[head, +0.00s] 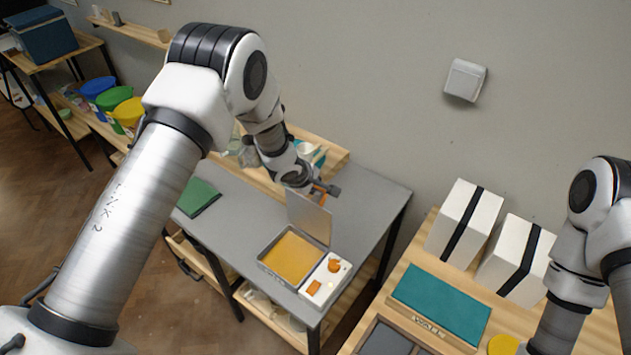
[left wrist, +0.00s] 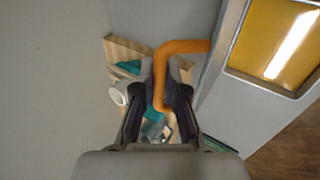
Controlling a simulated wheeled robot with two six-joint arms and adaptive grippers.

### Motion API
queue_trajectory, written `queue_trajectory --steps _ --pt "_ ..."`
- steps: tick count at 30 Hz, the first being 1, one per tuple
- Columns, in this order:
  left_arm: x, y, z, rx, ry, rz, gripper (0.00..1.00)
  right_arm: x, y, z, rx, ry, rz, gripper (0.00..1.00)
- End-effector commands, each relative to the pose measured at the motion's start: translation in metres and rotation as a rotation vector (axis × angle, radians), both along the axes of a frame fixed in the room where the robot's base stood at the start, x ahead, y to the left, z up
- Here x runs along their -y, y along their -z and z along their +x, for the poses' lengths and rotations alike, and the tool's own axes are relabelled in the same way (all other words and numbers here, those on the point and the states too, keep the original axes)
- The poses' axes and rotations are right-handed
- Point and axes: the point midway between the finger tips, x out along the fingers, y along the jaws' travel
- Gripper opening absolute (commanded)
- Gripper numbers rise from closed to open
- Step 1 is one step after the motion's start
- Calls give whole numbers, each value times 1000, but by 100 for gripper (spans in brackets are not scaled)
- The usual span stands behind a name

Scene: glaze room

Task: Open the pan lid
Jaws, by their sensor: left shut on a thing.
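The pan (head: 262,264) is a shallow grey rectangular tray with yellow-orange contents, on the grey table. Its flat grey lid (head: 309,216) stands up steeply along the pan's far edge, so the pan is open to view. A white panel (head: 318,284) with an orange knob and an orange switch adjoins the pan's right side. My left gripper (head: 318,189) is at the lid's top edge, shut on the lid's orange handle. In the left wrist view, the bent orange handle (left wrist: 180,47) runs between the fingers (left wrist: 165,95), and the yellow pan contents show at upper right. My right gripper is out of view.
The grey table (head: 368,205) holds a green pad (head: 198,196) at left and a wooden tray with a cup behind my left arm. A wooden bench at right bears white boxes (head: 465,222) and a teal slab (head: 440,304). The wall stands close behind.

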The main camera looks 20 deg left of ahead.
Motion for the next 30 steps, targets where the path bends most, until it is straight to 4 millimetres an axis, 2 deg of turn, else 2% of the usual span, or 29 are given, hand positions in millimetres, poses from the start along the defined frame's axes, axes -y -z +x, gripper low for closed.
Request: queue_trajectory --steps 10,11,12,13,23,26,30 --pt "0 4 -3 -9 2 4 0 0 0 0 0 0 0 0" --pt "0 4 -3 -10 3 3 21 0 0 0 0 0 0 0" --pt "0 4 -3 -9 2 4 35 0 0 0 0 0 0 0" --pt "0 4 -2 -8 2 3 37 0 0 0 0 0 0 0" --pt "0 -1 -2 -4 1 1 37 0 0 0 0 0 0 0" --pt "-3 -12 -8 -4 0 1 37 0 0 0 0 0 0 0" --pt "-9 -40 -25 -4 0 1 37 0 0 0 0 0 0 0"
